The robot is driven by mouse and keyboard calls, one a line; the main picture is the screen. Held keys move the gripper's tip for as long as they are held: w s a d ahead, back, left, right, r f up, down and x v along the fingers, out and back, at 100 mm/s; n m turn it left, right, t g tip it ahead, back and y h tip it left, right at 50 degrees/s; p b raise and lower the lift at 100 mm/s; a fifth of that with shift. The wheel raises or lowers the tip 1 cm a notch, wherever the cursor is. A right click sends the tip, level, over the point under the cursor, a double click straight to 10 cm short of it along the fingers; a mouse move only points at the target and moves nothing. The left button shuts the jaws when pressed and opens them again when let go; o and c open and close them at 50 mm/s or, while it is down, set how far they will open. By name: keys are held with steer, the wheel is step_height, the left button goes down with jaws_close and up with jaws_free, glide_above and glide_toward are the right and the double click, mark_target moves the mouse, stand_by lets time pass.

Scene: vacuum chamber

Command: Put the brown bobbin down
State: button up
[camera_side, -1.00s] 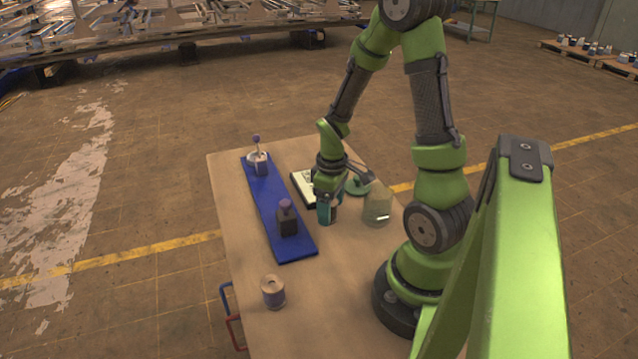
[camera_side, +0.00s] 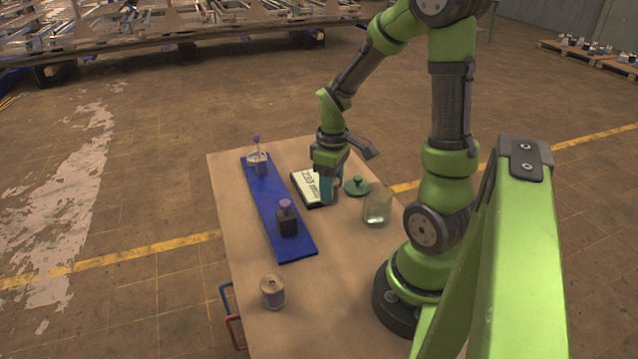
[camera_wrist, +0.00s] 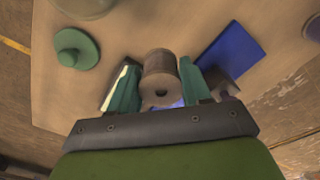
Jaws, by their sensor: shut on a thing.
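The brown bobbin (camera_wrist: 160,65) sits between my two teal fingers in the wrist view, with its end hole facing the camera. My gripper (camera_side: 327,190) is shut on it. In the side view the fingers and wrist hide the bobbin. They are at the right edge of a black-framed panel with a white face (camera_side: 308,183). I cannot tell how high the bobbin is above the table (camera_side: 340,270).
A blue mat (camera_side: 268,210) carries a dark purple-topped bottle (camera_side: 287,222) and another purple-knobbed item (camera_side: 258,163). A green lid (camera_side: 356,186) and a glass jar (camera_side: 377,207) stand right of my gripper. The front-middle table is clear.

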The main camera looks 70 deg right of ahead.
steer(key=shift+m, duration=0.6)
step_height(320, 180, up, 5)
steer(key=shift+w+f, duration=0.15)
steer(key=w+a+r+n, duration=0.1)
steer(key=w+a+r, duration=0.2)
steer(key=w+a, duration=0.4)
steer(key=w+a+r, duration=0.3)
steer(key=w+a, duration=0.3)
steer(key=a, duration=0.2)
steer(key=w+d+f+m, duration=0.1)
steer(key=w+d+m, duration=0.1)
steer(key=w+d, duration=0.7)
steer(key=w+d+f+m, duration=0.2)
steer(key=w+d, duration=0.4)
steer(key=d, duration=0.8)
steer(key=shift+m, duration=0.4)
steer(key=d+f, duration=0.1)
steer(key=f, duration=0.3)
steer(key=d+f, duration=0.2)
steer(key=f, duration=0.2)
steer(key=d+f, duration=0.2)
steer(key=f, duration=0.2)
steer(key=shift+w+d, duration=0.2)
steer(key=shift+w, duration=0.15)
